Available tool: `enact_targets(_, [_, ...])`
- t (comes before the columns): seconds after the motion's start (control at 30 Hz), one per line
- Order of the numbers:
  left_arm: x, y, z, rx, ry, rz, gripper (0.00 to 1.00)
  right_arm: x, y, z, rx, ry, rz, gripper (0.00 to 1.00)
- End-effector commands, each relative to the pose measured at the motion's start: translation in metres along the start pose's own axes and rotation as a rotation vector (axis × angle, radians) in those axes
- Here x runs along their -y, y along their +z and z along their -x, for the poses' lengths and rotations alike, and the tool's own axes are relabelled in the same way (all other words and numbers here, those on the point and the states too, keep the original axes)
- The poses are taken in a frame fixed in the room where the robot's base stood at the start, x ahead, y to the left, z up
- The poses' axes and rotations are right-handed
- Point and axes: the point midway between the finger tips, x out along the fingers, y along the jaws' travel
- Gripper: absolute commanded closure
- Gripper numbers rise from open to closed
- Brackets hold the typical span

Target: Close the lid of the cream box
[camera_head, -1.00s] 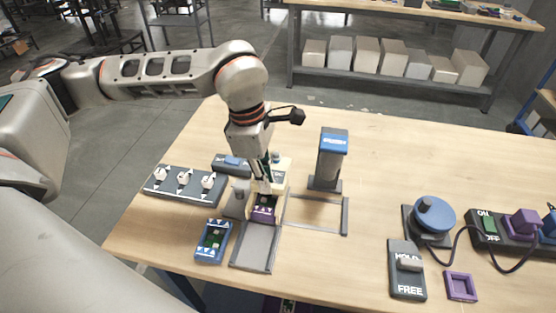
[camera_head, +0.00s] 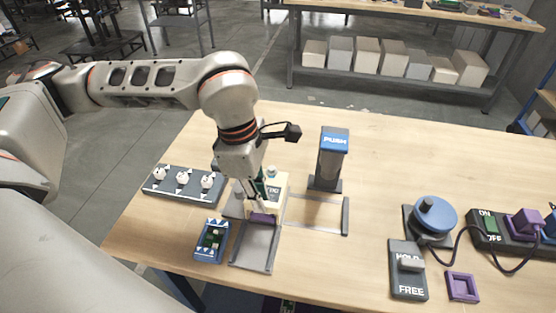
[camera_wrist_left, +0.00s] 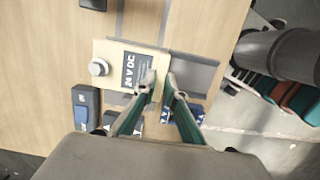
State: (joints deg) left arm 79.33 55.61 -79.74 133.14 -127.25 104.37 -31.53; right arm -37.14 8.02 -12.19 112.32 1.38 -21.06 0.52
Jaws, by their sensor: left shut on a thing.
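The cream box (camera_head: 279,182) stands left of the table's middle, with a round knob on top and a dark label. It also shows in the wrist view (camera_wrist_left: 112,52), where the label reads 24V DC. My left gripper (camera_head: 264,203) is at the box's near side, pointing down. In the wrist view its green fingers (camera_wrist_left: 164,88) straddle the box's cream edge and are shut on what looks like the lid. A purple part (camera_head: 263,219) shows just below the fingers. The fingers and arm hide part of the box, so the lid's angle is unclear. My right gripper is out of view.
A grey plate (camera_head: 255,248) lies in front of the box. A blue-framed device (camera_head: 212,241) and a panel with white knobs (camera_head: 183,184) are to the left. A PUSH dispenser (camera_head: 331,160) stands to the right.

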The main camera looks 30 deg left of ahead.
Motion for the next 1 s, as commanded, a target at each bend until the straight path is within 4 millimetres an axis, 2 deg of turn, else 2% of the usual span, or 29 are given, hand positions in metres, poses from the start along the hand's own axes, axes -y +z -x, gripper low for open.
enact_targets(0.03, [-0.001,0.0,0.0,0.0,0.0,0.0,1.0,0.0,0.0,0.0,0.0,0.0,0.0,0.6])
enact_targets(0.1, [-0.001,0.0,0.0,0.0,0.0,0.0,0.77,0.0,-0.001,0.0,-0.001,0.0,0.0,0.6])
enact_targets(0.13, [-0.001,0.0,0.0,0.0,0.0,0.0,0.74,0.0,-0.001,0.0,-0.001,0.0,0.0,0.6])
enact_targets(0.53, [-0.001,0.0,0.002,0.0,0.001,0.0,0.74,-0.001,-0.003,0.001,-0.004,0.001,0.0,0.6])
enact_targets(1.0, [-0.001,0.005,0.031,0.0,0.002,0.0,0.74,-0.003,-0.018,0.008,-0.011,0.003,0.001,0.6])
